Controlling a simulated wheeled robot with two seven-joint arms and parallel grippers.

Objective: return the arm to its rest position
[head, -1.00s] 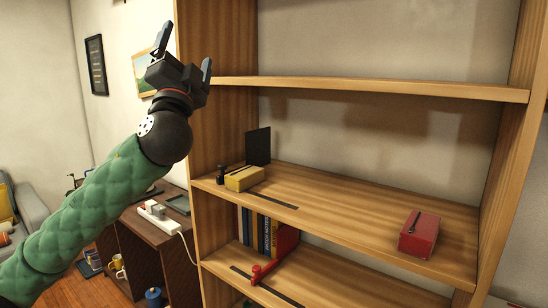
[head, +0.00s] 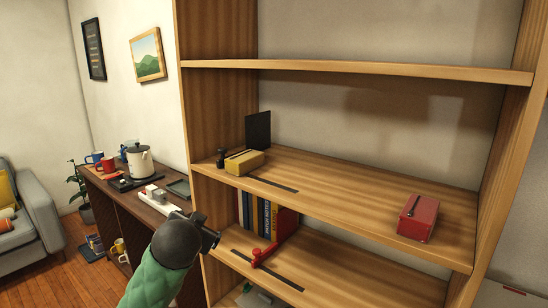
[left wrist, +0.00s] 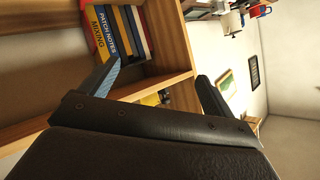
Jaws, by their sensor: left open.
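My left arm, in a green quilted sleeve (head: 160,280), comes in from the bottom of the head view, left of the bookcase. Its dark wrist (head: 180,240) and gripper (head: 208,236) are low, beside the bookcase's left side and in front of the dark sideboard. The fingers are hard to make out there. In the left wrist view the two fingers of my left gripper (left wrist: 159,70) stand wide apart with nothing between them. My right gripper is in neither view.
The wooden bookcase (head: 340,68) holds a yellow box (head: 245,162), a red box (head: 417,217), a black upright plate (head: 258,130), several books (head: 265,218) and a red bookend (head: 286,226). The sideboard carries a kettle (head: 139,160), mugs and a white power strip (head: 160,199).

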